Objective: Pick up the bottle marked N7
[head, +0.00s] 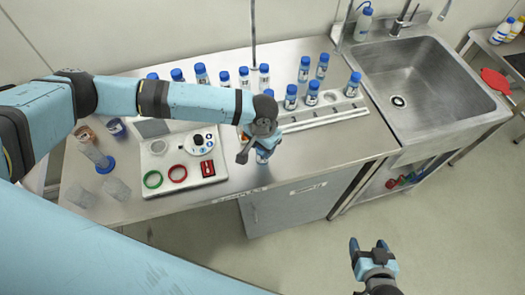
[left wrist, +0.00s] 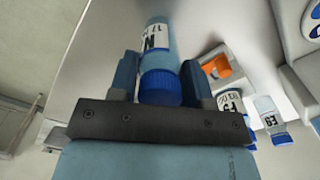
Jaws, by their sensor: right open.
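The bottle marked N7 (left wrist: 155,45) is clear with a blue cap and a white label; an N and a partly blurred 7 show in the left wrist view. In the head view only its lower part (head: 263,155) shows, near the bench's front edge. My left gripper (head: 258,148) is over it from above. In the left wrist view the fingers (left wrist: 160,85) lie on both sides of the blue cap, seemingly against it. Whether the bottle's base touches the bench is unclear. My right gripper (head: 369,252) is open and empty over the floor, in front of the bench.
Several blue-capped bottles (head: 305,68) stand along the bench's back. Two bottles (left wrist: 230,100) (left wrist: 270,120) show close to the left gripper. A white tray (head: 157,185) with rings is left of it, a grey rack (head: 325,115) right, and a sink (head: 430,85) farther right.

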